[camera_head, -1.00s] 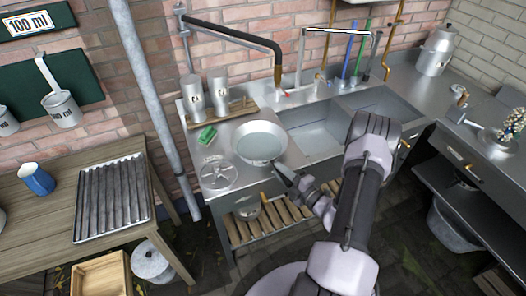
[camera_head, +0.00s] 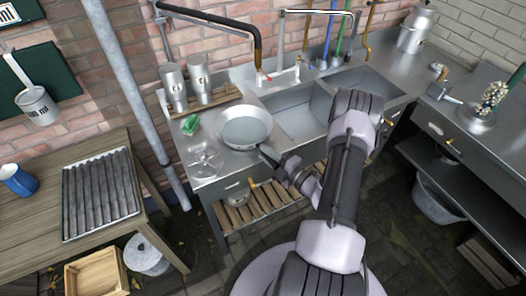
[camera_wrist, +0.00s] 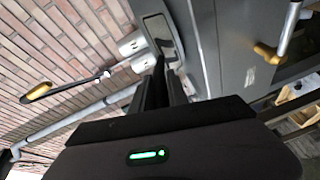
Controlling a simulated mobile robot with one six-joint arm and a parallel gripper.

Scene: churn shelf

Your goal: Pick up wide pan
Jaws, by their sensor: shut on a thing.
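The wide pan (camera_head: 244,128) is a round, shallow grey pan, roughly level, at the left end of the metal sink counter. Its dark handle points toward me, down and right. My gripper (camera_head: 274,160) is shut on the handle at the counter's front edge. I cannot tell whether the pan touches the counter or is slightly above it. In the wrist view my gripper's dark fingers (camera_wrist: 165,88) point up the picture, close together. The pan is hard to make out there.
A green sponge (camera_head: 191,125) and a round metal rack (camera_head: 206,161) lie left of the pan. Two metal canisters (camera_head: 187,86) stand behind it. A wooden table (camera_head: 60,245) stands left.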

